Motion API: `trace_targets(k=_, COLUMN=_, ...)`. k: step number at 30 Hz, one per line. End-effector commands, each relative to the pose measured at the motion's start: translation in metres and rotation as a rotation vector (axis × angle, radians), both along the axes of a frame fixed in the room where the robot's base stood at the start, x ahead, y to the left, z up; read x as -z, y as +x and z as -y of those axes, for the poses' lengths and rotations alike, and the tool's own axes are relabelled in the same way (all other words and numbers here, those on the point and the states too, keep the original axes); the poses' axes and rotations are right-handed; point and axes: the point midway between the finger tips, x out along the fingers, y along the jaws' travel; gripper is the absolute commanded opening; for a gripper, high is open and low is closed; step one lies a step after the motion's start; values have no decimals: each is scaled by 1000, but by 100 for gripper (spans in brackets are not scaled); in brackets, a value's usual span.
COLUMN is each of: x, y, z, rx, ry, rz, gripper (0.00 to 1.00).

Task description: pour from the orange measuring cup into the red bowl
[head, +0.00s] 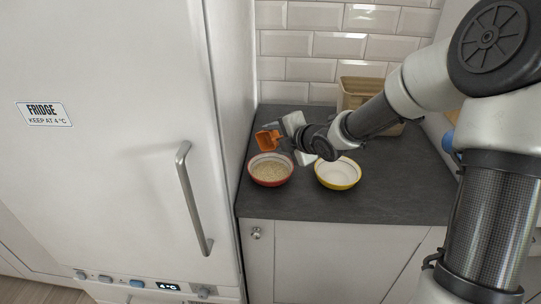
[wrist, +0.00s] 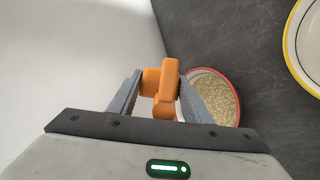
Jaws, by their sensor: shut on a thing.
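The orange measuring cup (head: 267,140) is held by my gripper (head: 283,139) above the far left rim of the red bowl. In the wrist view the cup (wrist: 161,88) is between the two fingers of my gripper (wrist: 158,100), which are shut on it. The cup looks tilted; its inside is hidden in both views. The red bowl (head: 270,182) stands upright on the slate worktop, with pale grains in it. It also shows in the wrist view (wrist: 235,86), partly behind the right finger.
A yellow bowl (head: 338,185) with a white inside stands right of the red bowl, and shows in the wrist view (wrist: 291,45). A tan container (head: 358,88) stands at the back, behind my arm. The white fridge (head: 130,130) rises close on the left. The front right worktop (head: 400,195) is clear.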

Motion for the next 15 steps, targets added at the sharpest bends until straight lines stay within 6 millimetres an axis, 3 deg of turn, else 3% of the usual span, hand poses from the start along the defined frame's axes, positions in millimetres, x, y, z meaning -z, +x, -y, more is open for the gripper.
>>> trace_targets(k=1, x=-7, y=0, z=0, rx=0, ry=10, rz=-16, gripper=18)
trace_targets(k=15, x=-10, y=7, z=3, rx=-1, ry=86, rz=-130, gripper=18)
